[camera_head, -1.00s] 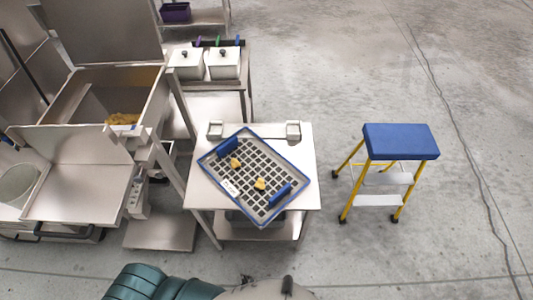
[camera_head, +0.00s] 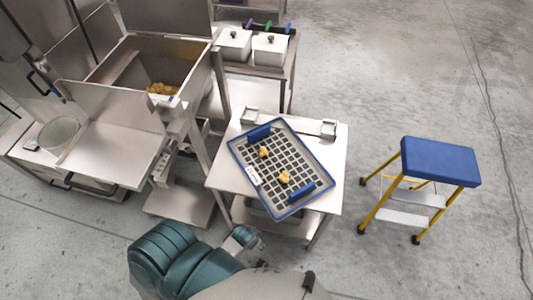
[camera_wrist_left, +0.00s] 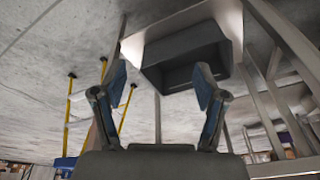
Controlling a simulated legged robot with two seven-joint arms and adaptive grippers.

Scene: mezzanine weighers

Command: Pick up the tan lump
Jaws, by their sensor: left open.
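Two small tan lumps sit on a blue-rimmed tray (camera_head: 241,166) with a dark grid on the steel table. One lump (camera_head: 264,152) is near the tray's far blue handle, the other (camera_head: 284,177) nearer its front handle. My left gripper (camera_head: 246,239) is low in front of the table's near edge, apart from both lumps. In the left wrist view its two fingers (camera_wrist_left: 160,92) are spread with nothing between them, and no lump shows there. My right gripper is not in view.
A dark grey bin (camera_wrist_left: 185,55) shows just beyond my left fingers. A steel hopper (camera_head: 122,62) holding tan material (camera_head: 163,89) stands left. White lidded containers (camera_head: 270,50) are behind. A blue-topped yellow step stool (camera_head: 440,160) stands right, with open floor beyond.

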